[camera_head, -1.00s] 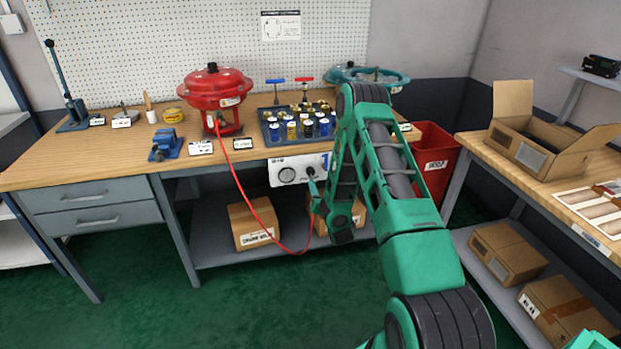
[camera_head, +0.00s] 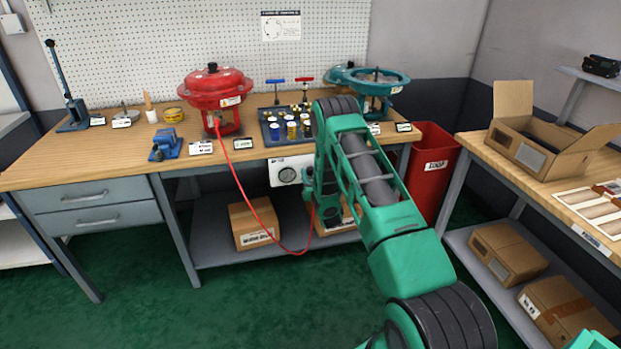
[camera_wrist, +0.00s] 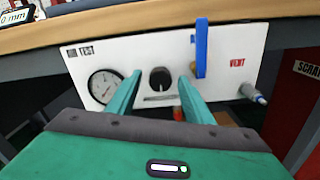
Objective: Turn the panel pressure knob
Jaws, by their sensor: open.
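The white test panel (camera_wrist: 140,60) hangs under the front edge of the workbench and also shows in the head view (camera_head: 277,171), partly hidden by my arm. The round black pressure knob (camera_wrist: 159,78) is in the panel's middle in the wrist view. My gripper (camera_wrist: 157,80) is open, its two green fingers pointing at the panel, one on each side of the knob in the picture. I cannot tell whether they touch it. A gauge (camera_wrist: 104,87) is left of the knob. In the head view the knob and fingers are hidden behind my arm.
A blue lever (camera_wrist: 201,48) sticks out right of the knob, close to my right finger. A fitting (camera_wrist: 252,93) sits by the VENT label. A red hose (camera_head: 240,190) loops below the bench. A red bin (camera_head: 432,175) stands to the right.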

